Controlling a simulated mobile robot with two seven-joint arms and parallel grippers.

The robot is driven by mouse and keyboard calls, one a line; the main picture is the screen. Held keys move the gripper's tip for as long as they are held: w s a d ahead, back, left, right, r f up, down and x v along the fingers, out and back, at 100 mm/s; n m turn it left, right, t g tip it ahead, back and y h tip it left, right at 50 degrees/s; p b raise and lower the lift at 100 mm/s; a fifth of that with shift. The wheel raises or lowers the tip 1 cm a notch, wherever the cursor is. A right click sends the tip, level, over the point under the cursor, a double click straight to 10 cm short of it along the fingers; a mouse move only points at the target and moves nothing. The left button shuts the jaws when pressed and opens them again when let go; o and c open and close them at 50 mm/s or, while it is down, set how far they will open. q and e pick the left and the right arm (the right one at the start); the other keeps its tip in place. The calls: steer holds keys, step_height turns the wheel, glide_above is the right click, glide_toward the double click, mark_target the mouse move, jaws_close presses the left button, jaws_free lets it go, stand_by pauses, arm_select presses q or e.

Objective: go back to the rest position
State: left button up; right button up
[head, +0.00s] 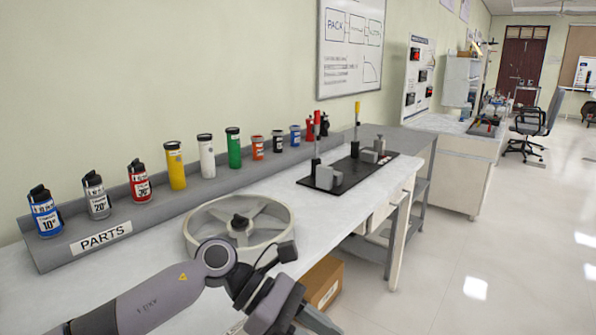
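My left arm comes in from the lower left and reaches over the front of the white workbench (312,194). My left gripper (268,308) is at the bottom middle, just in front of a round pale rotary tray (281,237) with spokes and a dark central knob. The gripper is dark and seen from behind. Its fingertips are cut off or hidden, so I cannot tell whether it is open or holds anything. My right gripper is not clearly visible.
A grey sloped rack (170,217) marked PARTS holds several coloured bottles and canisters along the wall. A black plate (350,172) with grey blocks and upright rods lies farther along the bench. A cardboard box (323,282) sits below. The floor (480,245) on the right is clear.

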arm_select(q)
step_height(320, 180, up, 4)
steer(key=s+d+n+t+h+p, duration=0.15)
steer(key=n+t+h, duration=0.45)
steer(key=n+h, duration=0.65)
steer(key=a+f+n+t+y+p, duration=0.1)
steer(key=a+f+n+t+y, duration=0.7)
steer(key=n, duration=0.9)
steer(key=a+f+n+t+y+p, duration=0.1)
steer(key=a+f+n+t+y, duration=0.65)
steer(key=n, duration=0.95)
steer(key=s+a+f+n+g+y, duration=0.6)
steer(key=s+f, duration=0.5)
steer(key=s, duration=0.2)
steer(key=a+n+g, duration=0.1)
steer(key=a+n, duration=0.1)
steer(key=a, duration=0.1)
steer(key=shift+a+f+n, duration=0.15)
steer(key=shift+a+n, duration=0.2)
